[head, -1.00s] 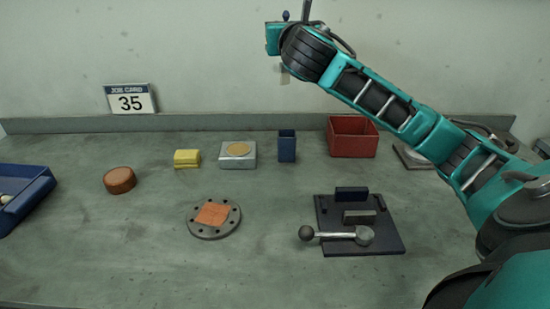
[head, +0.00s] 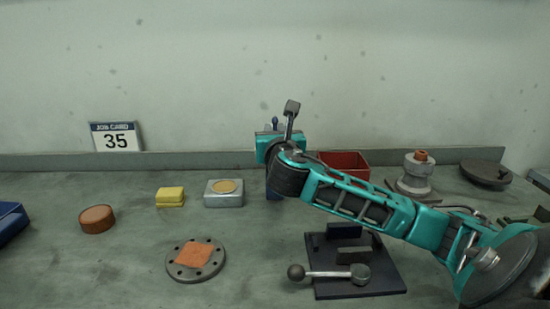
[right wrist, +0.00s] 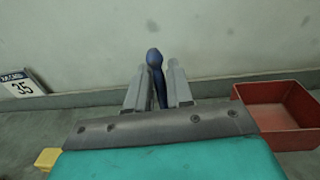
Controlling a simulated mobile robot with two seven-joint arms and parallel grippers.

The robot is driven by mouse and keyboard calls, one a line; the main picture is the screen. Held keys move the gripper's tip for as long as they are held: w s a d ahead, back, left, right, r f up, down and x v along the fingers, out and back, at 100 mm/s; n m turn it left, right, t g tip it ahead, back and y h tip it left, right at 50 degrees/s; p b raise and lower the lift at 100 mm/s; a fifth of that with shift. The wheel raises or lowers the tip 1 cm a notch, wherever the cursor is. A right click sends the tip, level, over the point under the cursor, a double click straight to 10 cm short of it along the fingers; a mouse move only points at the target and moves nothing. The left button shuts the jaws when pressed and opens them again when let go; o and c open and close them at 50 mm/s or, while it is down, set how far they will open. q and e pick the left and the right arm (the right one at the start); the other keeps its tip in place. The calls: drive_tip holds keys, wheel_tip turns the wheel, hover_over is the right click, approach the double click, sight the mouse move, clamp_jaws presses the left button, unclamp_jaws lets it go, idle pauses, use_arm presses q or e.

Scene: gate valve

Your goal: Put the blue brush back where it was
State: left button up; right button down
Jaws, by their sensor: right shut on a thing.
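The blue brush (right wrist: 154,58) stands roughly upright between the two grey fingers of my right gripper (right wrist: 158,78), which is shut on it. Its rounded blue tip sticks up above the fingers; its lower part is hidden. In the head view the tip of the brush (head: 275,121) shows just above my teal wrist. My left gripper is not in view.
A red bin (head: 345,158) stands right of the holder, and a grey box with a tan disc (head: 224,194) stands left. A yellow block (head: 170,197), a flange (head: 195,261) and a dark fixture with a lever (head: 355,276) lie nearby.

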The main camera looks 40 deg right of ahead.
drive_tip(key=shift+f+b, duration=0.65)
drive_tip(key=shift+f, duration=1.8)
drive_tip(key=c, duration=1)
unclamp_jaws()
drive_tip(key=shift+r, duration=0.15)
drive_tip(key=shift+s+a, duration=0.2)
drive_tip(key=p+v, duration=0.1)
drive_tip(key=v, duration=1)
drive_tip(key=shift+s+a, duration=0.1)
drive_tip(key=shift+s, duration=0.15)
